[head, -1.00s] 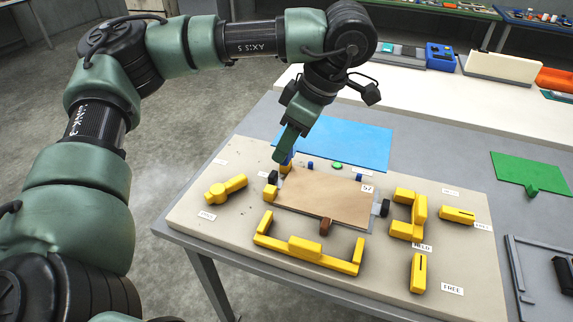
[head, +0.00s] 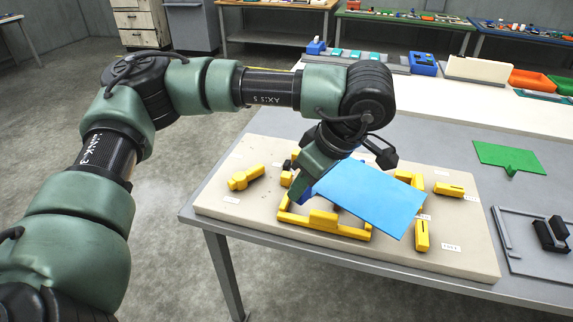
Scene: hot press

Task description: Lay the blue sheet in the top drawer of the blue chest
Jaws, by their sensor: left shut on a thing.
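My left gripper (head: 303,188) is shut on the near left end of the blue sheet (head: 375,198), at its darker blue tab. It holds the sheet flat-looking above the beige fixture board (head: 262,222). The sheet covers the middle of that board, where the wooden plate lay. I cannot make out a blue chest; a cream drawer cabinet (head: 141,20) and a grey cabinet (head: 191,27) stand at the far back left. My right gripper is not in view.
Yellow clamps (head: 325,220) stand on the board under and around the sheet. A green sheet (head: 508,157) and a grey frame (head: 507,238) with a black block (head: 550,234) lie on the right. Floor at left is open.

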